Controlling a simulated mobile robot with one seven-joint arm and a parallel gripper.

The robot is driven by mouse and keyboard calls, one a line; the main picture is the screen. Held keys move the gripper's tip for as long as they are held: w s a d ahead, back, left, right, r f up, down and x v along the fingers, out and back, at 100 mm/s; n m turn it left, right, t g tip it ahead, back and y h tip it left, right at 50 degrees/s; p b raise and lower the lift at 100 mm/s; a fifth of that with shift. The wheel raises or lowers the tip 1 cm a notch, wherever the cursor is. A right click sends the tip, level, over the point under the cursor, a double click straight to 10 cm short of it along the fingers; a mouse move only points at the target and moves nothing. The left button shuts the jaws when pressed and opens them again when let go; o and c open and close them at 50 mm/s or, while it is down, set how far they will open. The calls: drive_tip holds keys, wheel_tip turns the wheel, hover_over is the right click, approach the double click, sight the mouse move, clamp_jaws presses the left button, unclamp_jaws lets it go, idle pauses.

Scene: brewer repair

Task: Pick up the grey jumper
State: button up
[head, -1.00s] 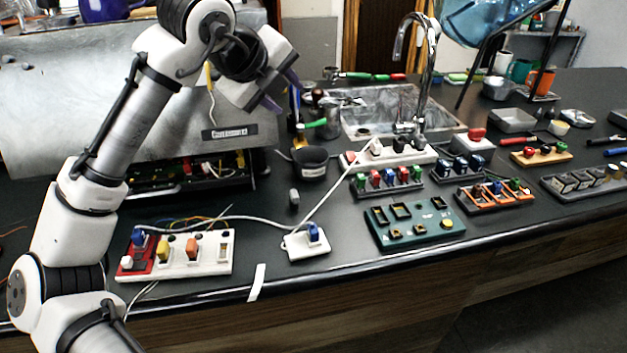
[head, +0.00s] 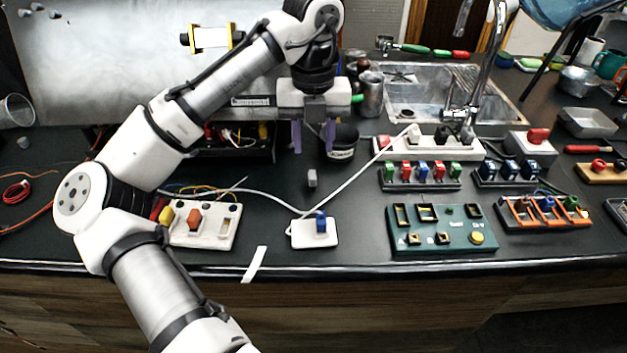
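A small grey block (head: 312,178), which looks like the grey jumper, stands on the dark counter in the middle of the head view. My gripper (head: 313,143) points down, just above it in the picture. Its two purple fingers are apart, with nothing visible between them. The fingertips are clear of the grey block. I cannot tell their exact height over the counter.
A white cable runs past the block to a small white box (head: 314,235) with a blue plug. A dark cup (head: 341,142) stands close behind the gripper. A white switch panel (head: 213,232) is at left, a green board (head: 440,238) at right.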

sight(312, 174)
drive_tip(key=shift+s+a+f+p, duration=0.1)
drive_tip(key=shift+f+p, duration=0.25)
drive_tip(key=shift+f, duration=1.65)
drive_tip(key=shift+s+f+p, duration=0.1)
drive_tip(key=shift+f+p, duration=0.2)
drive_tip(key=shift+f, duration=1.65)
clamp_jaws()
